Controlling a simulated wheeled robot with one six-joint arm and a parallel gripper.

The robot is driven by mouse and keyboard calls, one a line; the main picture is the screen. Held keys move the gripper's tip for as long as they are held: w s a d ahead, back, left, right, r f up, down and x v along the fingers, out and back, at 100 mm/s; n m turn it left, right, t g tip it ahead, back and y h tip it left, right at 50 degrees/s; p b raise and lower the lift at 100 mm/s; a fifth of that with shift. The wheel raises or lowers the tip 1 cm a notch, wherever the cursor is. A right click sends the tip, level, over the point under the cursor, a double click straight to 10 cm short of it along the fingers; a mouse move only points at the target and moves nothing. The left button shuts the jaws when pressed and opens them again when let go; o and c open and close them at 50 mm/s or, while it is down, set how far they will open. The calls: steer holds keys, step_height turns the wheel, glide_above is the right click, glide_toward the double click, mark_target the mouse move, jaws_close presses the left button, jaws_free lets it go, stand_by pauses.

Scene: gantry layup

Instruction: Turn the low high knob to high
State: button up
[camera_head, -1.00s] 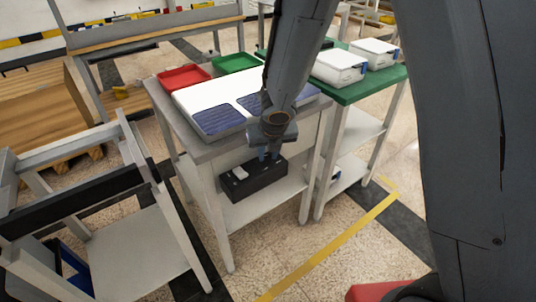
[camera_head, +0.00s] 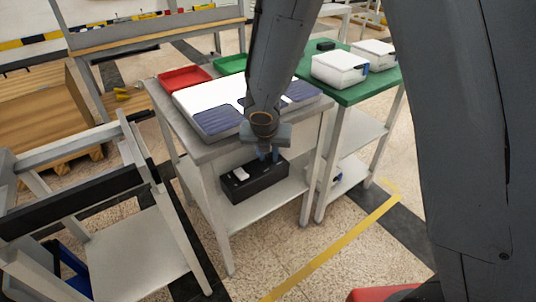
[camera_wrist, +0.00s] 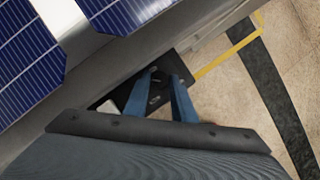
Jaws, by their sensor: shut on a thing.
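A black box (camera_head: 262,186) with a white block-like part (camera_head: 240,174) on its top left sits on the lower shelf of the grey table. My gripper (camera_head: 270,156) reaches down in front of the table to the box's top, right of the white part. In the wrist view the two blue fingers of my gripper (camera_wrist: 163,82) close in over the dark box top (camera_wrist: 136,92). They are shut on the small knob there. The knob is mostly hidden between the fingers, and its low and high marks cannot be read.
The grey tabletop (camera_head: 208,152) overhangs the box close to my arm and carries blue solar panels (camera_head: 217,120) and a red tray (camera_head: 184,77). A green table (camera_head: 365,88) with white boxes (camera_head: 339,68) stands right. A grey frame stand (camera_head: 120,235) is at left.

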steer(key=o, duration=0.7)
steer(key=shift+o, duration=0.2)
steer(key=p+v, duration=0.3)
steer(key=v, duration=0.4)
steer(key=shift+s+r, duration=0.2)
steer(key=shift+r, duration=0.1)
